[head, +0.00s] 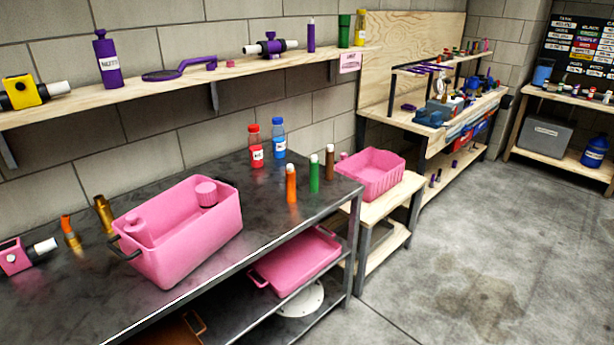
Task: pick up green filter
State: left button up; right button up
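A slim green cylinder with a white tip (314,175), which looks like the green filter, stands upright on the dark metal table (290,235) near its far right corner. An orange cylinder with a white tip (291,186) stands just left of it, and a brown one (329,165) just right of it, with small gaps between them. Another, thicker green cylinder (344,30) stands on the wall shelf above. Neither of my grippers shows in the head view.
A pink bin (185,255) holding pink items stands on the table, left of the cylinders. Red (256,150) and blue (279,140) bottles stand behind them. A pink basket (368,180) sits on a wooden stand at right. The floor (480,240) is open at right.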

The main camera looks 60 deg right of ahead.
aim_at(313, 162)
jog(key=i+z, duration=0.1)
jog(key=i, duration=0.3)
jog(key=z, duration=2.15)
